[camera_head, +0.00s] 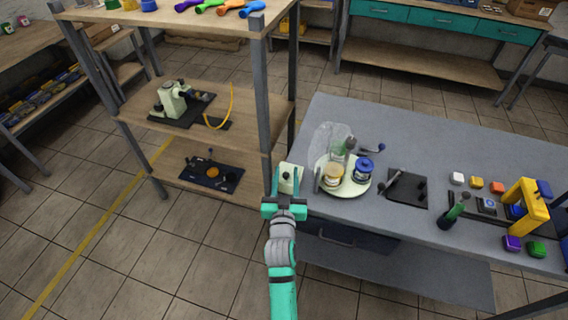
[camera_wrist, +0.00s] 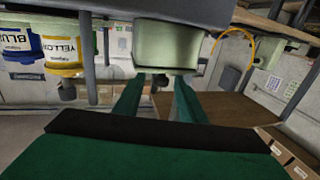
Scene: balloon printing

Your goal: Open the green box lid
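A small pale green box (camera_head: 290,175), with a dark spot on its face, is at the left edge of the grey table. In the wrist view, the pale green box (camera_wrist: 168,45) fills the top middle, with a rim along its lower edge and a small knob below. I cannot make out a separate lid. My gripper (camera_head: 287,180) is open, its teal fingers apart at the box. In the wrist view, the gripper's fingertips (camera_wrist: 158,80) end just below the box's rim. I cannot tell whether they touch it.
A round pale plate (camera_head: 345,187) with yellow and blue pots stands right of the box. A dark plate with a lever (camera_head: 404,188) and a yellow frame (camera_head: 527,208) are farther right. A wooden shelf (camera_head: 190,105) stands close on the left.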

